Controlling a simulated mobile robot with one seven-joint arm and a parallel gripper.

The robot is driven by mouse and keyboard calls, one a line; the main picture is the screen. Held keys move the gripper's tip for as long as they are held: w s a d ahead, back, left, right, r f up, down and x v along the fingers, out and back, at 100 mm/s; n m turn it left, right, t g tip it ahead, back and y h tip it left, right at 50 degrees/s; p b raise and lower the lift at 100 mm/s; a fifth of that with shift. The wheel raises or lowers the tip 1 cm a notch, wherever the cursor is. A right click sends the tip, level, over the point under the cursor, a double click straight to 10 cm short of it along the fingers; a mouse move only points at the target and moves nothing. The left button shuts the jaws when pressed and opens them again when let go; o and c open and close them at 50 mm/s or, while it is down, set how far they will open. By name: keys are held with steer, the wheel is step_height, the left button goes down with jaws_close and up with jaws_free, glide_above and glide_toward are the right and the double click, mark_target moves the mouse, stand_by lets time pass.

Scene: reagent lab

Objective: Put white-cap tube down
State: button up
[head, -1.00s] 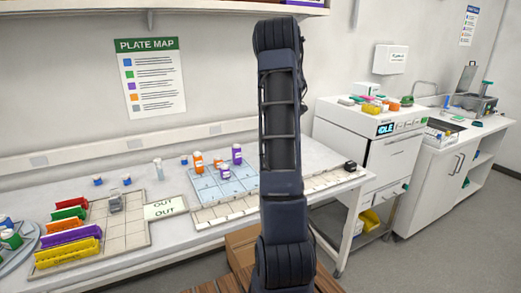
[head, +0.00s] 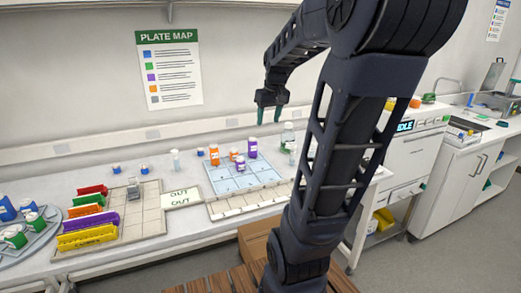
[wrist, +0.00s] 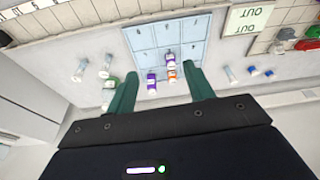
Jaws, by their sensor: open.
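My gripper (head: 272,114) is open above the back of the bench, its green fingers pointing down. In the wrist view my gripper (wrist: 163,88) shows nothing between the fingertips except bench items further off. A clear tube with a pale cap (head: 175,160) stands left of the blue grid mat; it also shows in the wrist view (wrist: 230,73). Another clear tube (head: 293,155) stands right of the mat, beside a green-capped bottle (head: 288,137). The wrist view shows two pale tubes on that side (wrist: 80,70). I cannot tell which is the task's tube.
The blue grid mat (head: 222,184) has orange and purple bottles near its back edge. An OUT card (head: 181,198) lies left of it. Coloured racks (head: 88,236) stand on a beige grid at the left. Small blue-capped vials (head: 116,169) stand behind. My arm hides the bench's right end.

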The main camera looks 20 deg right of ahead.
steer(key=s+a+f, duration=0.2)
steer(key=s+a, duration=0.2)
steer(key=s, duration=0.3)
steer(key=s+a+f+m+t, duration=0.1)
steer(key=s+a+f, duration=0.1)
steer(key=s+a, duration=0.3)
steer(key=s, duration=0.3)
steer(key=shift+s+a+t, duration=0.15)
steer(key=shift+a+t, duration=0.15)
steer(key=shift+o, duration=0.6)
stand_by(0.4)
steer(key=shift+r, duration=0.1)
